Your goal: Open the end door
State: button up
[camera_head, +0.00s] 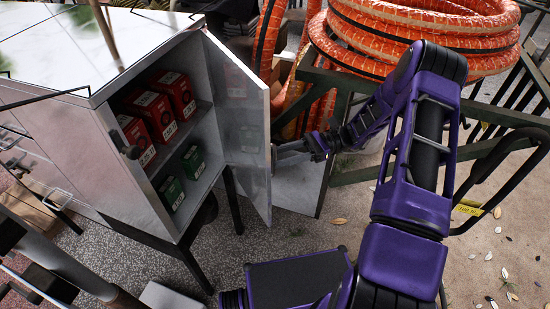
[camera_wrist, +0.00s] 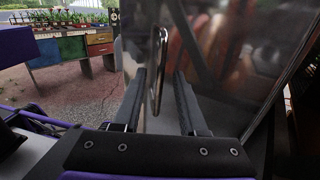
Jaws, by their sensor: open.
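The metal cart (camera_head: 150,150) stands at the left in the head view. Its end door (camera_head: 238,125) is swung well out from the end opening, with its inner face showing. My gripper (camera_head: 280,150) is at the door's free edge, on its outer side; the fingertips are partly hidden there. In the wrist view, the door's shiny outer face (camera_wrist: 205,40) fills the middle, with an upright chrome handle (camera_wrist: 158,70) on it. My open gripper (camera_wrist: 160,80) has one finger on each side of the handle, with gaps visible. Contact with the handle cannot be told.
Red boxes (camera_head: 173,95) and green boxes (camera_head: 193,162) sit on shelves inside the cart. Coiled orange hose (camera_head: 420,35) and a dark green metal frame (camera_head: 345,82) stand behind my arm. A grey panel (camera_head: 298,187) stands below my gripper. Paved floor lies right.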

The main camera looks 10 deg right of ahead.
jog(key=w+d+b, duration=0.1)
jog(key=d+b, duration=0.1)
jog(key=d, duration=0.8)
jog(key=shift+w+b, duration=0.3)
jog(key=shift+w, duration=0.05)
